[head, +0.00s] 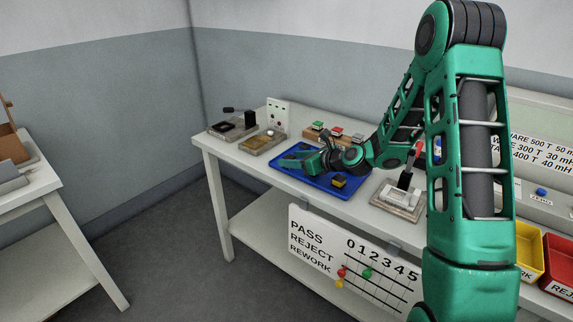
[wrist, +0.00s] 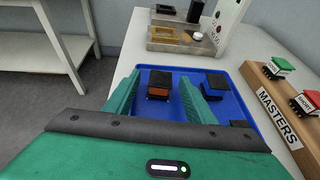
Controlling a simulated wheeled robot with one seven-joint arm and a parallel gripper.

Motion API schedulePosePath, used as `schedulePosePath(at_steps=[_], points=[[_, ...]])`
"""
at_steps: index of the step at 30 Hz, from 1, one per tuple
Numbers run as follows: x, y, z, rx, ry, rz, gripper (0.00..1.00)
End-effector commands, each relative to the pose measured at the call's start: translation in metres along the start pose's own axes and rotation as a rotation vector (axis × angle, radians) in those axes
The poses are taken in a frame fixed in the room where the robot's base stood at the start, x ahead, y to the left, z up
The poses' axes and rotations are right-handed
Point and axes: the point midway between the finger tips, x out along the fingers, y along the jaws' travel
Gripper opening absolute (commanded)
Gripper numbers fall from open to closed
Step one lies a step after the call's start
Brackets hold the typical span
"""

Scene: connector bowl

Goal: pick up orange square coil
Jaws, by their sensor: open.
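A square coil (wrist: 158,84) with orange-brown winding and black top stands on the blue tray (head: 345,193), seen in the wrist view between my fingers. My gripper (wrist: 159,78) is open, one green finger on each side of this coil. Gaps show between the fingers and the coil, and I cannot tell whether either touches. In the head view my gripper (head: 293,156) is low over the left part of the tray, and I cannot make out the coil there.
A dark part with yellow (head: 339,182) lies on the tray's front. Another black part (wrist: 215,80) is just right of my right finger. A masters rack (wrist: 272,95) with buttons-like pieces stands right of the tray. Fixtures (wrist: 178,40) stand beyond it.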

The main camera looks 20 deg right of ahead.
Motion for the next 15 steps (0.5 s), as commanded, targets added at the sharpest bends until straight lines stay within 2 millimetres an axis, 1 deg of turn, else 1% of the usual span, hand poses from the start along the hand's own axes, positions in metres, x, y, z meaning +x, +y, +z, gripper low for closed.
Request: schedulePosePath(at_steps=[6, 7, 8, 9, 11, 12, 15], points=[[0.0018, -0.0003, 0.0003, -0.001, 0.000, -0.001, 0.50], [0.0018, -0.0003, 0.0003, -0.001, 0.000, -0.001, 0.45], [0.0018, -0.0003, 0.0003, -0.001, 0.000, -0.001, 0.38], [0.0017, -0.0003, 0.0003, -0.001, 0.000, -0.001, 0.28], [0.0017, -0.0002, 0.0003, -0.001, 0.000, -0.001, 0.14], [0.0017, -0.0003, 0.0003, -0.001, 0.000, -0.001, 0.05], [0.0016, -0.0003, 0.0004, -0.001, 0.000, -0.001, 0.05]])
